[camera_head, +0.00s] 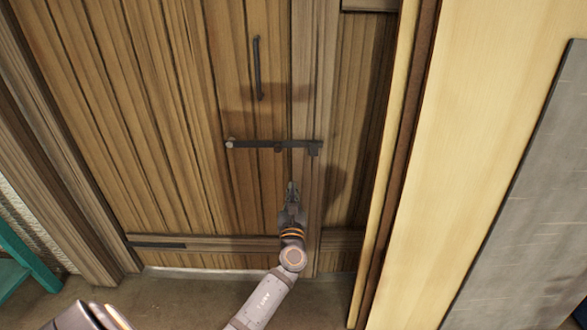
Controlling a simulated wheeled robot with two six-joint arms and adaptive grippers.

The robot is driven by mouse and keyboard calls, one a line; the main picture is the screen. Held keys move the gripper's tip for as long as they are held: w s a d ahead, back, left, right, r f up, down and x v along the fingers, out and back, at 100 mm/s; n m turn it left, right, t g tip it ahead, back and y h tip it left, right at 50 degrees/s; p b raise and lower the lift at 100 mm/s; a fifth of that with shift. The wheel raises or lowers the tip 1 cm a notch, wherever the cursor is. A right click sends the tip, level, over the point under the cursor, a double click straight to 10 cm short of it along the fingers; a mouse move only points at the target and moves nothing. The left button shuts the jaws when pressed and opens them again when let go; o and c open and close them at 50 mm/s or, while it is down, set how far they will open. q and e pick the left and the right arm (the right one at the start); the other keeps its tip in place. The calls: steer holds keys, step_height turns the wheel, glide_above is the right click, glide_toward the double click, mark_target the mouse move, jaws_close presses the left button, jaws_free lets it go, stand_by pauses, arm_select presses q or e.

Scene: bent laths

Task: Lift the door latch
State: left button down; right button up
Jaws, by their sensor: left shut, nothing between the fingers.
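The door latch (255,144) is a dark horizontal bar on the wooden door (190,110). Its left end has a round pivot, and its right end lies in a dark catch (315,148) on the door post. A dark vertical handle (257,68) is above the latch. My left gripper (291,186) is shut and empty, pointing up just below the right part of the latch bar. A small gap shows between its fingertips and the bar. My right gripper is not in view.
A pale yellow wooden panel (460,120) with a brown edge stands to the right, and a grey board (535,200) leans beyond it. A teal object (25,262) is at the lower left. The floor (190,295) is bare in front of the door.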

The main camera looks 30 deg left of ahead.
mark_target(273, 147)
arm_select(q)
steer(key=w+a+r+p, duration=0.1)
steer(key=w+a+r, duration=0.4)
steer(key=w, duration=0.3)
steer(key=shift+r, duration=0.65)
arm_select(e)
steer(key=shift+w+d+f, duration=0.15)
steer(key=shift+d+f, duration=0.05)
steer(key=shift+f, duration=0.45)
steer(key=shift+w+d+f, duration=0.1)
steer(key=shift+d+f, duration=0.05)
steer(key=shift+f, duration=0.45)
